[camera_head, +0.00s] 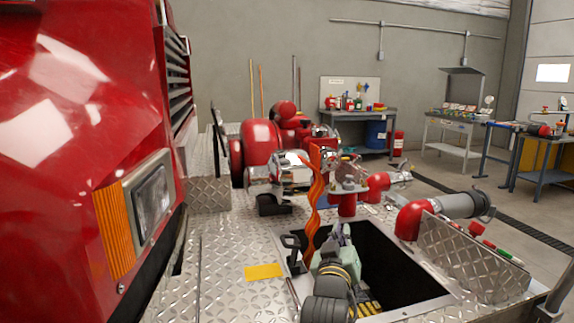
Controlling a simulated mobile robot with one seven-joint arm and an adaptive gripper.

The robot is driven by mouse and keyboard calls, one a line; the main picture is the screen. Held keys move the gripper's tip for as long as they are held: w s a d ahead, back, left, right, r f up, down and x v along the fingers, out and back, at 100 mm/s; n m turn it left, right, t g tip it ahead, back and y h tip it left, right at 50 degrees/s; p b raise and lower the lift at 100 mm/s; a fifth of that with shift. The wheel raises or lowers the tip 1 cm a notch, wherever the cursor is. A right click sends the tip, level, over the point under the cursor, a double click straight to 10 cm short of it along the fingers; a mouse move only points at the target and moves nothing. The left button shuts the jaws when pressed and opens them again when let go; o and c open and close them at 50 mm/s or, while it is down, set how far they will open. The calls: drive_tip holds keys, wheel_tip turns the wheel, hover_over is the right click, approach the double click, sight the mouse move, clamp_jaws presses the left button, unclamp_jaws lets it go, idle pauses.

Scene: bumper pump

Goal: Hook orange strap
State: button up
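The orange strap (314,200) hangs as a wavy upright band over the near left side of the dark open compartment (395,265) in the bumper deck. Its upper end is near the chrome and red pump fittings, and its lower end runs down by the compartment's edge. My gripper (342,234) is low over the compartment, just right of the strap's lower part. Its fingers are small and partly hidden, so I cannot tell if they touch the strap. A black bracket-like piece (292,248) stands at the compartment's left edge. I cannot make out a clear hook.
The red truck front (75,130) with its headlight fills the left. Red and chrome pump fittings (265,145) stand behind the strap. A hose fitting (445,208) lies right of the compartment. A yellow plate (263,272) lies on the open tread deck (225,255). Workbenches (365,125) stand far back.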

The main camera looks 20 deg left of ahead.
drive_tip(key=shift+w+a+n+g+h, duration=0.2)
drive_tip(key=shift+w+n+h, duration=0.3)
drive_tip(key=shift+w, duration=0.1)
drive_tip(key=shift+w+a+n+g+h, duration=0.2)
drive_tip(key=shift+w+n+h, duration=0.3)
drive_tip(key=shift+w, duration=0.05)
clamp_jaws()
drive_tip(key=s+a+r+n+h, duration=0.2)
drive_tip(key=a+r+n, duration=0.35)
drive_tip(key=a, duration=0.35)
drive_tip(key=s+a+r+n+h, duration=0.1)
drive_tip(key=s+a+r+n, duration=0.2)
drive_tip(key=a+r+n, duration=0.35)
drive_tip(key=w+r+m+p, duration=0.1)
drive_tip(key=w+m+p, duration=0.1)
drive_tip(key=w, duration=0.7)
drive_tip(key=shift+w+r+t+p, duration=0.3)
drive_tip(key=shift+w+r+p, duration=0.05)
drive_tip(key=shift+r+p, duration=0.05)
drive_tip(key=shift+d, duration=0.1)
drive_tip(key=shift+d, duration=0.1)
